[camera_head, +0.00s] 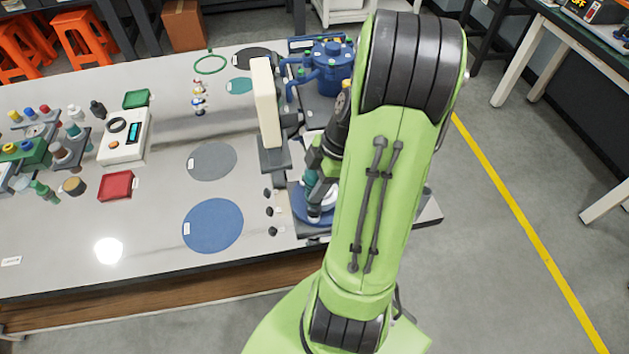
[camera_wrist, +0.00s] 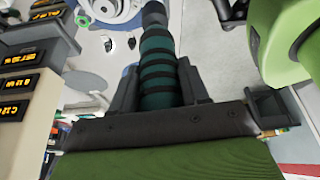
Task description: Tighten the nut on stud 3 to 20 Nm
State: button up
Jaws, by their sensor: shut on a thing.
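My gripper (camera_wrist: 158,88) is shut on a teal tool (camera_wrist: 158,72) with black rings, whose dark end points away from the wrist. In the head view my gripper (camera_head: 318,160) is beside the right end of the bench, mostly behind my arm. A round blue and white fixture (camera_head: 312,213) stands just below it, partly covered by my arm. A white round part with blue edges (camera_wrist: 108,10) shows at the top of the wrist view, left of the tool's end. I cannot make out stud 3 or its nut, nor whether the tool touches either.
A tall beige unit (camera_head: 266,95) stands left of my gripper; its orange readouts (camera_wrist: 17,83) face the wrist camera. A blue lidded vessel (camera_head: 330,65) is behind. Small dark parts (camera_head: 269,212) lie near the fixture. Blue (camera_head: 212,228) and grey (camera_head: 212,162) discs mark open bench.

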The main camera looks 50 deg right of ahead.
jog(key=shift+f+b, duration=0.55)
dwell(0.9)
